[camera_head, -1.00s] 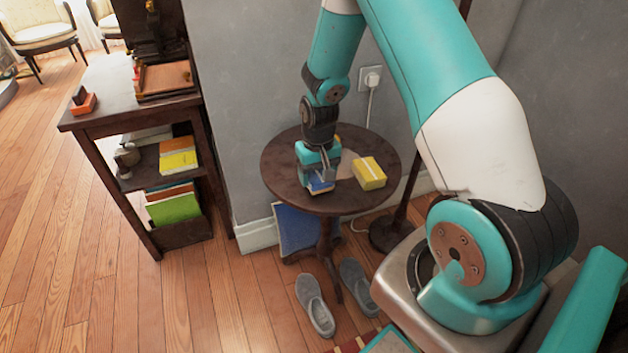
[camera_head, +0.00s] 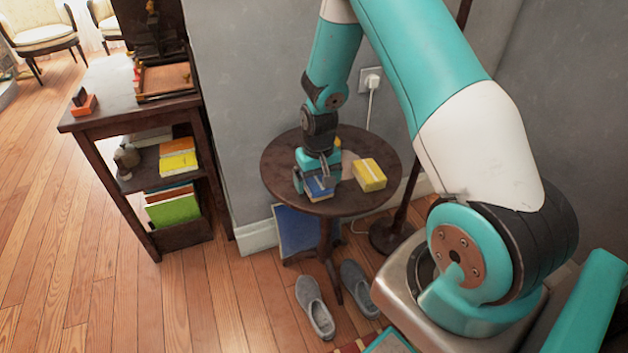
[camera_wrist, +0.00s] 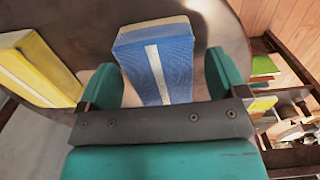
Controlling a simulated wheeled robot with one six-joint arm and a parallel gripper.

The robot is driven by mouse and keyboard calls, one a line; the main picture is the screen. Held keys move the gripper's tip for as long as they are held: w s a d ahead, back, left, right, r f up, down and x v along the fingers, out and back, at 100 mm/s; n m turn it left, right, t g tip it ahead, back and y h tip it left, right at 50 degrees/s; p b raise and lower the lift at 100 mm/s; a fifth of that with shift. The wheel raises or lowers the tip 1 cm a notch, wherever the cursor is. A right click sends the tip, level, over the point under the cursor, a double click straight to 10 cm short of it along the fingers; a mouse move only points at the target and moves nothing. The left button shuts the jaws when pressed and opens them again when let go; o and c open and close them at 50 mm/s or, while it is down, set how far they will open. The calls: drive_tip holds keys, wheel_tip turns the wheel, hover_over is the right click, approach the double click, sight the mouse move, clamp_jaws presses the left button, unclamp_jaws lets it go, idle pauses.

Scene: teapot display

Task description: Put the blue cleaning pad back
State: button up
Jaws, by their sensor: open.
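The blue cleaning pad (camera_wrist: 172,68) has a white stripe across its top and a pale underside layer. In the head view the blue pad (camera_head: 320,187) lies on the small round dark table (camera_head: 285,160), near its front edge. My gripper (camera_head: 318,184) is over it, pointing down. In the wrist view my gripper (camera_wrist: 170,80) is open, with one teal finger on each side of the pad. A gap shows on the right side; whether the left finger touches is hard to tell.
A yellow pad (camera_head: 369,174) with a pale stripe lies right of the blue one on the table. A dark shelf (camera_head: 110,110) with books stands at left. Grey slippers (camera_head: 315,305) and a blue item (camera_head: 297,230) are on the floor below. A lamp pole is behind.

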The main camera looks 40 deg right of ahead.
sight(317, 181)
wheel_tip(317, 181, up, 12)
drive_tip(key=p, duration=0.2)
drive_tip(key=s+a+r+n+y, duration=0.2)
drive_tip(key=s+a+r+n, duration=0.4)
drive_tip(key=a+r, duration=0.65)
drive_tip(key=s+a+r+n+y, duration=0.1)
drive_tip(key=s+a+r+n, duration=0.1)
drive_tip(key=s+a, duration=0.3)
drive_tip(key=s+a+r+n+y, duration=0.1)
drive_tip(key=s+a, duration=0.4)
drive_tip(key=s, duration=0.5)
drive_tip(key=shift+s+r+n, duration=0.4)
drive_tip(key=shift+r+n, duration=0.2)
drive_tip(key=shift+r, duration=0.3)
drive_tip(key=shift+r, duration=0.1)
wheel_tip(317, 181, up, 14)
drive_tip(key=p, duration=1.4)
drive_tip(key=shift+r, duration=0.25)
